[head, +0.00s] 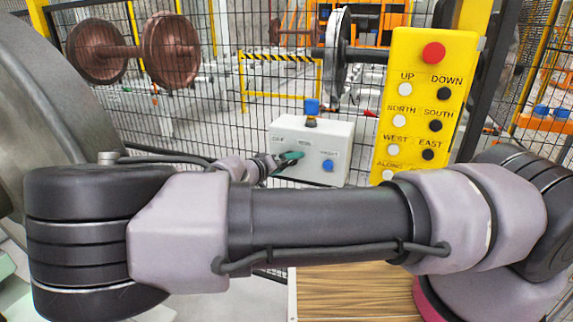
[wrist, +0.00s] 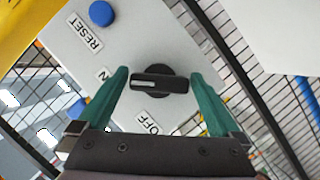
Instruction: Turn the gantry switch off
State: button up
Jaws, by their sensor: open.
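The gantry switch is a black rotary knob (wrist: 160,82) on a pale grey control box (wrist: 165,35). A white mark on the knob points left in the wrist view, toward a partly hidden label ending in "N". The "OFF" label (wrist: 148,122) lies below the knob. My gripper (wrist: 158,76) is open, with one green finger on each side of the knob; I cannot tell whether either touches it. In the head view, my gripper (head: 290,157) is at the front of the control box (head: 338,135), and the knob is hidden there.
A blue button (wrist: 101,13) labelled "RESET" is on the box. A yellow button panel (head: 425,110) with a red button (head: 433,53) stands close on the right. Black mesh fencing (head: 225,110) is behind, with wheelsets (head: 165,48) beyond it.

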jog(key=c, duration=1.1)
jog(key=shift+c, duration=0.2)
